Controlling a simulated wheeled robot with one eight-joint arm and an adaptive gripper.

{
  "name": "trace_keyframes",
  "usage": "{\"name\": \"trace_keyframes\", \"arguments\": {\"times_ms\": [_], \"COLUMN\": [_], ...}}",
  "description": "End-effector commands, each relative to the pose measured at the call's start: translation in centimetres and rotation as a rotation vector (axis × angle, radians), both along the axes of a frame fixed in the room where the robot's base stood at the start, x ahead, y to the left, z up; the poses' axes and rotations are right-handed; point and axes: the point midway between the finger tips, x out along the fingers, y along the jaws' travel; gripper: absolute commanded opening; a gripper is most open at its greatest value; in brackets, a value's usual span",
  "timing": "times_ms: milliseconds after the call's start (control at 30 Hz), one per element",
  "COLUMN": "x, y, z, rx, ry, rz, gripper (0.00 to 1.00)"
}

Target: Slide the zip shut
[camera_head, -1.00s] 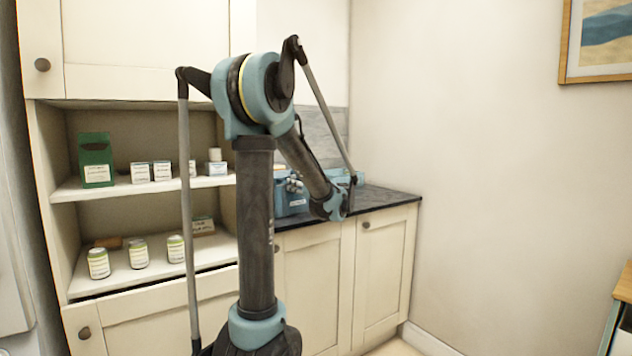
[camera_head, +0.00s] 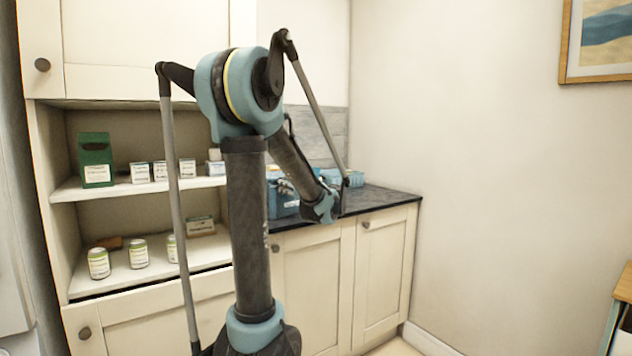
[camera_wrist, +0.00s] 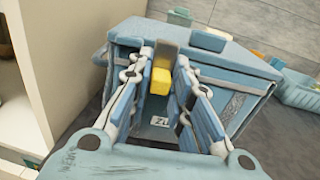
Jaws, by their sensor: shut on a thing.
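A blue fabric case (camera_wrist: 228,78) with pale edging stands on the dark worktop. It shows in part in the head view (camera_head: 283,208), behind my arm. A yellow pull tab (camera_wrist: 161,80) with a tan piece above it stands at the case's near top edge. My gripper (camera_wrist: 163,66) is shut on the yellow tab, with one finger on each side. In the head view my gripper (camera_head: 286,187) is small and partly hidden by my forearm. The zip's teeth and how far the zip is closed cannot be made out.
A light blue basket (camera_wrist: 299,92) stands to the right of the case, with other small items behind. A cream cabinet side (camera_wrist: 65,60) rises close on the left. Shelves (camera_head: 135,187) hold several boxes and jars. The worktop (camera_head: 375,200) is bare at the right.

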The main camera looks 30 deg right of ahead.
Motion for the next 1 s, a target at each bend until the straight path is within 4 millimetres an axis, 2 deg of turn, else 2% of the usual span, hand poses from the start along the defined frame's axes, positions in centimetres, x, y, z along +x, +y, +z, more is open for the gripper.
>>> {"name": "trace_keyframes", "arguments": {"times_ms": [300, 600, 633, 800, 1000], "x": [-0.23, -0.25, -0.25, -0.24, -0.25], "y": [1.17, 1.24, 1.24, 1.23, 1.21], "z": [-0.02, -0.02, -0.02, -0.02, -0.02], "rx": [0.000, 0.000, 0.000, 0.000, 0.000], "ry": [0.000, 0.000, 0.000, 0.000, 0.000], "rz": [0.001, 0.001, 0.001, 0.001, 0.000], "gripper": [0.00, 0.00, 0.24, 0.47, 0.47]}}
